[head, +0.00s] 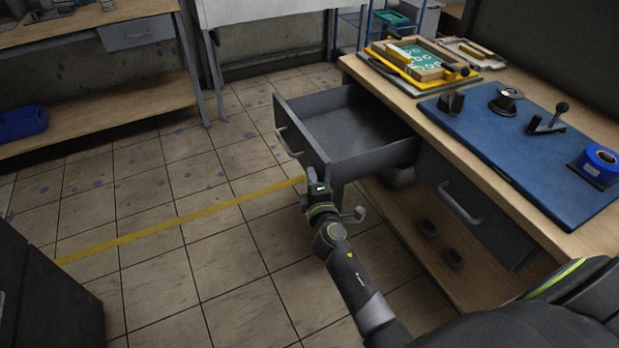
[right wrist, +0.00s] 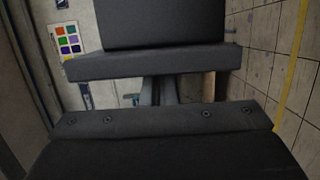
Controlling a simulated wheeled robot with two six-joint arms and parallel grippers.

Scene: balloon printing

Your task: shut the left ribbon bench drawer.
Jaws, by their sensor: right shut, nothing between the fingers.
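The left ribbon bench drawer (head: 301,141) is pulled well out of the bench in the head view. It is grey, looks empty inside, and has a light bar handle (head: 287,142) on its front. My right gripper (head: 318,187) is shut and empty. It is near the lower right corner of the drawer front in the picture; I cannot tell whether it touches. In the right wrist view dark grey parts fill the middle, and I cannot tell drawer from gripper there. My left gripper is not in view.
The ribbon bench (head: 405,104) has a blue mat (head: 500,145) with a blue ribbon roll (head: 599,162) and other fittings. Its right drawer (head: 480,205) is shut. A lower shelf (head: 425,235) runs beneath. Tiled floor (head: 150,200) left of the drawer is clear; a dark cabinet (head: 45,300) stands lower left.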

